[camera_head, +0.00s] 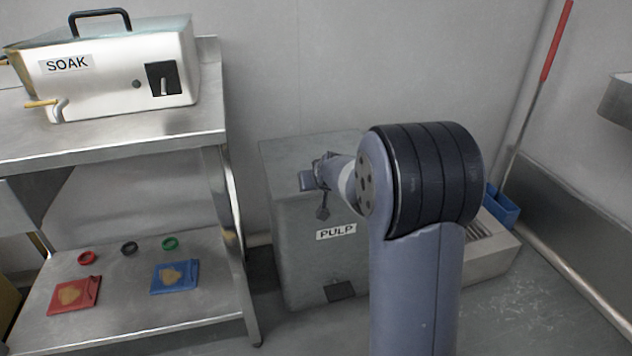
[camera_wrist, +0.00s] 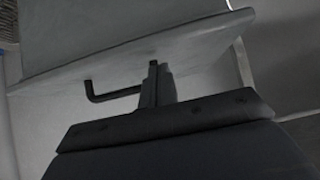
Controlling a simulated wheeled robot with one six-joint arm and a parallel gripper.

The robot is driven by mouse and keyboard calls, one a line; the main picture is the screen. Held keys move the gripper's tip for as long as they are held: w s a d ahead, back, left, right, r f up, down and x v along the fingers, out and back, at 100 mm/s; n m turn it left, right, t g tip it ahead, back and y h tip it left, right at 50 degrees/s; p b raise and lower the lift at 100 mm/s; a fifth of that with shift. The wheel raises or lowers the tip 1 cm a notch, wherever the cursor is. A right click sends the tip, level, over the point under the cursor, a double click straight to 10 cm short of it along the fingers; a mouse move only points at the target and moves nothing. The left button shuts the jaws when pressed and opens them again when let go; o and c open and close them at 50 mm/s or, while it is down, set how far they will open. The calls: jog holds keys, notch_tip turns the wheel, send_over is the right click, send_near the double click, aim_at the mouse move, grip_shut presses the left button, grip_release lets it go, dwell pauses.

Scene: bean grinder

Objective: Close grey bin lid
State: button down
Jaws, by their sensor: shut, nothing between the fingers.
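The grey bin (camera_head: 300,240) with a "PULP" label stands on the floor at the middle of the head view. Its grey lid (camera_head: 290,150) looks flat across the top; whether it is fully seated cannot be told. My gripper (camera_head: 322,212) is at the upper front of the bin, partly hidden by my arm. In the wrist view, my gripper (camera_wrist: 155,68) is shut and empty, with its fingertips at the edge of a grey panel (camera_wrist: 120,60), likely the lid. A black bent handle (camera_wrist: 112,94) shows just left of the fingers. Contact cannot be told.
A steel table with a lower shelf (camera_head: 150,310) stands close left of the bin, with a "SOAK" box (camera_head: 110,75) on top. A low grey unit (camera_head: 490,255) is right of the bin. A red-handled tool (camera_head: 530,110) leans at the right wall. The floor at front right is clear.

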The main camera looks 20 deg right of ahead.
notch_tip(320, 180, up, 4)
jog(key=r+p, duration=0.1)
jog(key=p, duration=0.2)
jog(key=s+f+b, duration=0.3)
jog(key=s+f, duration=0.1)
jog(key=s, duration=0.5)
jog(key=shift+s+f, duration=0.15)
jog(key=shift+s, duration=0.1)
jog(key=w, duration=0.9)
jog(key=shift+w+f, duration=0.25)
jog(key=shift+f, duration=0.15)
jog(key=shift+r, duration=0.15)
